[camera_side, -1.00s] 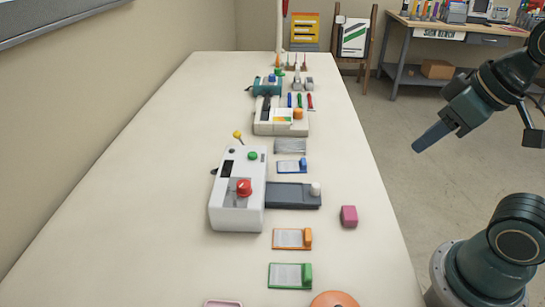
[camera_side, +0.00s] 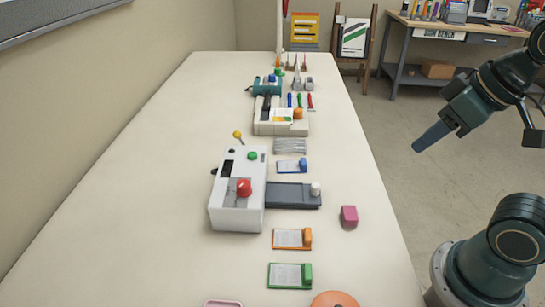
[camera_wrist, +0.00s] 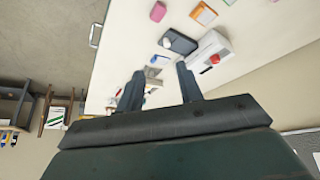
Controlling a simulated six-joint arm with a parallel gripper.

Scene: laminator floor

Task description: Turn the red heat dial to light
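The red heat dial (camera_side: 244,187) sits on top of the white laminator (camera_side: 225,218) near its front end. Its setting marks are too small to read. In the wrist view the red dial (camera_wrist: 215,59) shows small at the right, on the white machine (camera_wrist: 205,47). My gripper (camera_side: 417,148) hangs in the air off the right side of the table, well away from the dial. In the wrist view my gripper (camera_wrist: 157,78) has its two fingers apart with nothing between them.
A dark tray (camera_side: 290,195) with a white knob sticks out right of the laminator. A pink block (camera_side: 349,216), an orange card holder (camera_side: 292,239) and a green one (camera_side: 290,275) lie nearby. A cream machine (camera_side: 270,127) stands behind. The table's left side is clear.

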